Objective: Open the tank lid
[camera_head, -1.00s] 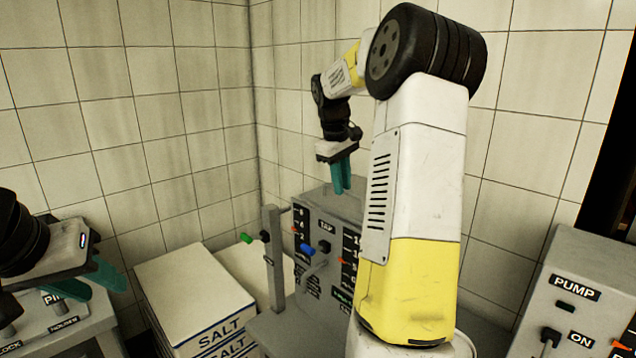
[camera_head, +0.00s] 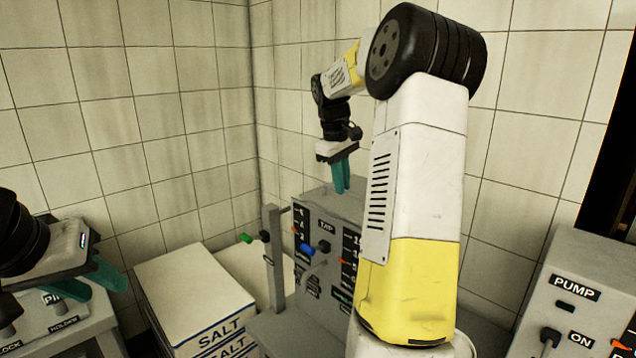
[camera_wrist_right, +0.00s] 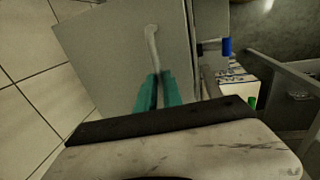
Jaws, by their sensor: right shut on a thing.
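The tank is a grey box whose front panel (camera_head: 313,225) carries a TAP label and scales. Its flat grey top, apparently the lid (camera_head: 316,196), lies level and looks closed; it also fills the upper middle of the right wrist view (camera_wrist_right: 105,50). A pale thin handle (camera_wrist_right: 152,45) stands on it. My right gripper (camera_head: 342,188) points down at the tank top, its teal fingers (camera_wrist_right: 157,88) close together on the near end of the handle. The contact is partly hidden by the fingers. My left gripper (camera_head: 100,283) is open and empty at the far left.
A PUMP box (camera_head: 580,310) is at right, a grey console (camera_head: 75,335) under my left gripper. Tiled walls close behind.

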